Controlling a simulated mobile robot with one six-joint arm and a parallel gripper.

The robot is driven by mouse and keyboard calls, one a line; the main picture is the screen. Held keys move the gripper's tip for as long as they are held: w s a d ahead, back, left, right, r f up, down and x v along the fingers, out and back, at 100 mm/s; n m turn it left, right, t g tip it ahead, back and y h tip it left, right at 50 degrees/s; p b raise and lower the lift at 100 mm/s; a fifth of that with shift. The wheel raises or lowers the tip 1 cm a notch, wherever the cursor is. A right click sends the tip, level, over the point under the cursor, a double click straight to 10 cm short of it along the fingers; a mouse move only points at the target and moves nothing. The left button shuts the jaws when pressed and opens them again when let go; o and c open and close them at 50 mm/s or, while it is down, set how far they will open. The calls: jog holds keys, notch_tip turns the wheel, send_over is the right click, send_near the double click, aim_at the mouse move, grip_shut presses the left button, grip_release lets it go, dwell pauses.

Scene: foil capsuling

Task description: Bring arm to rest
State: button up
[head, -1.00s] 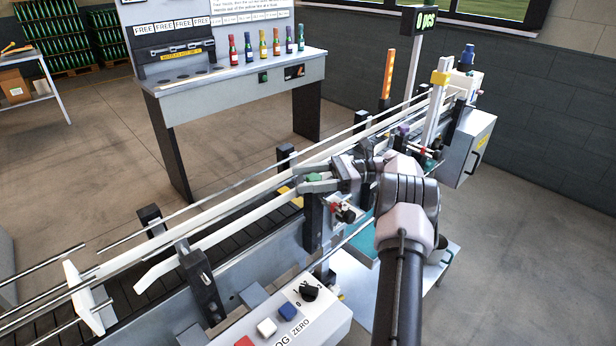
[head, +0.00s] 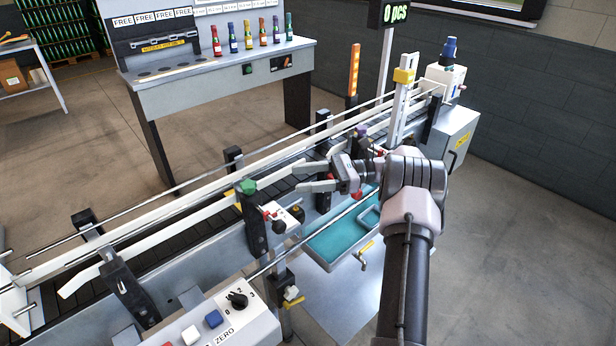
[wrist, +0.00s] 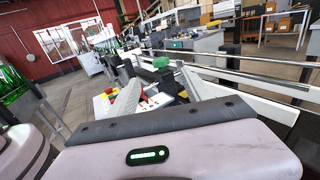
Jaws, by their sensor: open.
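My gripper (head: 306,178) is open and empty in the head view. Its two fingers point left, above the near side of the conveyor (head: 190,238), close to the guide rails. A post with a green knob (head: 248,187) stands left of the fingertips, apart from them. In the wrist view my open fingers (wrist: 165,100) point forward, and the green knob (wrist: 161,62) shows beyond and between them. My arm reaches up from the bottom right of the head view.
A teal tray (head: 330,245) lies below the gripper. A control box with a black dial (head: 237,299) is at the front. A bench with several small bottles (head: 220,68) stands behind the conveyor. An orange light column (head: 354,70) rises at the back. Floor at right is clear.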

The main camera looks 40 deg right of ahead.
jog(key=s+a+r+n+g+h, duration=0.2)
jog(key=s+a+r+n+h, duration=0.1)
jog(key=a, duration=0.5)
jog(key=s+a+r+n+g+h, duration=0.2)
jog(key=s+a+r+n, duration=0.1)
jog(key=a, duration=0.4)
jog(key=s+a+r+n+g+h, duration=0.3)
jog(key=a+r, duration=0.1)
jog(key=a, duration=0.4)
jog(key=s+a+f+n+t+h, duration=0.1)
jog(key=s+a+n+t+h, duration=0.1)
jog(key=s, duration=0.7)
jog(key=s+a+f+n+t+h, duration=0.1)
jog(key=s+a+n+t+h, duration=0.1)
jog(key=s+n, duration=0.5)
jog(key=shift+s+a+f+n+t+h, duration=0.15)
jog(key=shift+s+a+n+t+h, duration=0.35)
jog(key=shift+s+h, duration=0.55)
